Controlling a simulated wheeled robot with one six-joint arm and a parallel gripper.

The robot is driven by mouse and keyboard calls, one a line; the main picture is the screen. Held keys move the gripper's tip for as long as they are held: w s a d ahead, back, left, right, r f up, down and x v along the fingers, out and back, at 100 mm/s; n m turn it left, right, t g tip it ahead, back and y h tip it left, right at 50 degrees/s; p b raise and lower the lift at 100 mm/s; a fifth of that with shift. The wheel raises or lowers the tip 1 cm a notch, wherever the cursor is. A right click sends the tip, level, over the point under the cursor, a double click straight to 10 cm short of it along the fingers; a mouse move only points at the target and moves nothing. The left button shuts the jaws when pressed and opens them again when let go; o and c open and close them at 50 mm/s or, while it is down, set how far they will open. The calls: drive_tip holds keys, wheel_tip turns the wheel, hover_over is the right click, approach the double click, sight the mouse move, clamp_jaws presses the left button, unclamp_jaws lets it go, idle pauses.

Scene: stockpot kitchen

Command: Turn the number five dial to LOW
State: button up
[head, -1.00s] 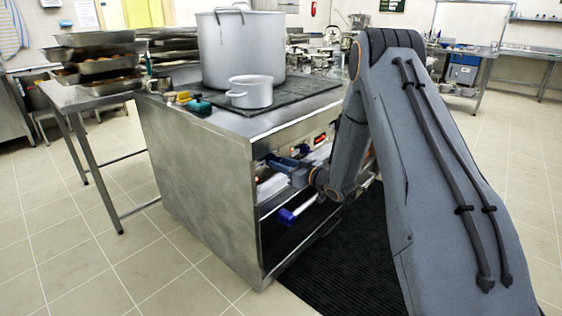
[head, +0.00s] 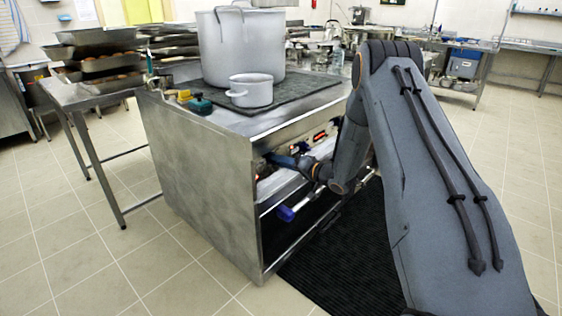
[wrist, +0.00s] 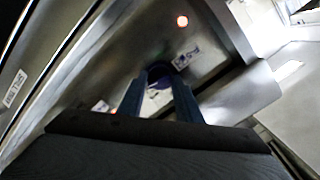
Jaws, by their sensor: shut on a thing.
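In the wrist view my gripper (wrist: 160,97) has its two blue fingers closed on either side of a dark bluish dial (wrist: 158,80) on the metal control panel (wrist: 115,62). White printed labels show near the dial, one just beyond it (wrist: 186,58); their text is too small to read, so I cannot tell the dial's number or setting. In the head view my gripper (head: 279,160) is at the front of the steel stove (head: 205,170), below its top edge. The dial is hidden there.
A large stockpot (head: 240,50) and a small pot (head: 250,90) stand on the stove top. A blue-ended object (head: 285,213) sticks out below my gripper. Stacked trays (head: 98,55) are on the left table. A dark mat (head: 345,250) lies in front.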

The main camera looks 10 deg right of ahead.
drive_tip(key=shift+m, duration=0.4)
drive_tip(key=o, duration=1)
drive_tip(key=shift+o, duration=0.2)
drive_tip(key=shift+d, duration=0.1)
drive_tip(key=v, duration=0.7)
drive_tip(key=shift+s+d, duration=0.2)
